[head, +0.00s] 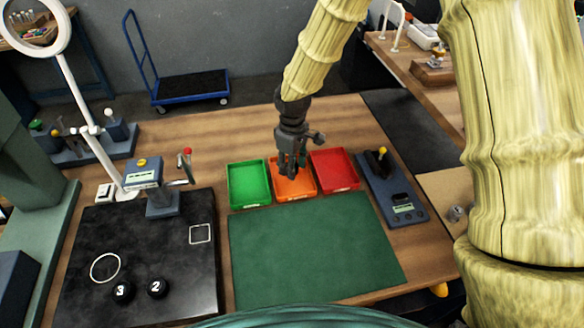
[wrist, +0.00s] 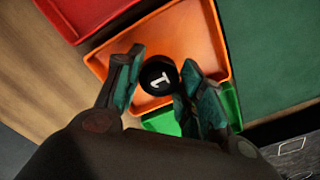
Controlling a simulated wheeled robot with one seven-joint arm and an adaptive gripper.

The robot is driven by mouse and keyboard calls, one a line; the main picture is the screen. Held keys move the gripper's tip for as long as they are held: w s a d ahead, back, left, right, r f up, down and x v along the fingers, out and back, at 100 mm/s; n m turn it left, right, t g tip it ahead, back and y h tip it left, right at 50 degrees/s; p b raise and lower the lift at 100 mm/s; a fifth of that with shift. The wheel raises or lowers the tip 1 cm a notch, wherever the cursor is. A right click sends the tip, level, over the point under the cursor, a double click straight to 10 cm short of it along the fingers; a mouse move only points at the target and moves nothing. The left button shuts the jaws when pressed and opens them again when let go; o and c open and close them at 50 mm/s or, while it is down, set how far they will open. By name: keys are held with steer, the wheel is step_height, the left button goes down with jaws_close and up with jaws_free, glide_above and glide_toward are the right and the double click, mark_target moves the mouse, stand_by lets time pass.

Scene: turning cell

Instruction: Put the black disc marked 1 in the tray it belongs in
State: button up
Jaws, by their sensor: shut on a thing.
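The black disc marked 1 (wrist: 158,77) is between my fingertips in the wrist view, its white number facing the camera. My gripper (wrist: 155,85) is shut on it; in the head view my gripper (head: 291,168) is over the orange tray (head: 306,189) and hides the disc. The orange tray also shows behind the disc in the wrist view (wrist: 190,40). The green tray (head: 235,192) is to the left of the orange one and the red tray (head: 345,183) to the right. I cannot tell whether the disc touches the tray floor.
Discs marked 3 (head: 121,291) and 2 (head: 157,288) lie on the black plate (head: 190,270) at left, beside a gauge stand (head: 160,203). A green mat (head: 310,250) lies empty in front of the trays. A blue-grey device (head: 397,196) stands right of the red tray.

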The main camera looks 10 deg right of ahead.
steer(key=shift+f+p, duration=0.5)
steer(key=shift+f, duration=0.85)
steer(key=shift+f, duration=0.1)
steer(key=o, duration=1.3)
steer(key=shift+c, duration=0.2)
step_height(320, 180, up, 12)
steer(key=b, duration=0.3)
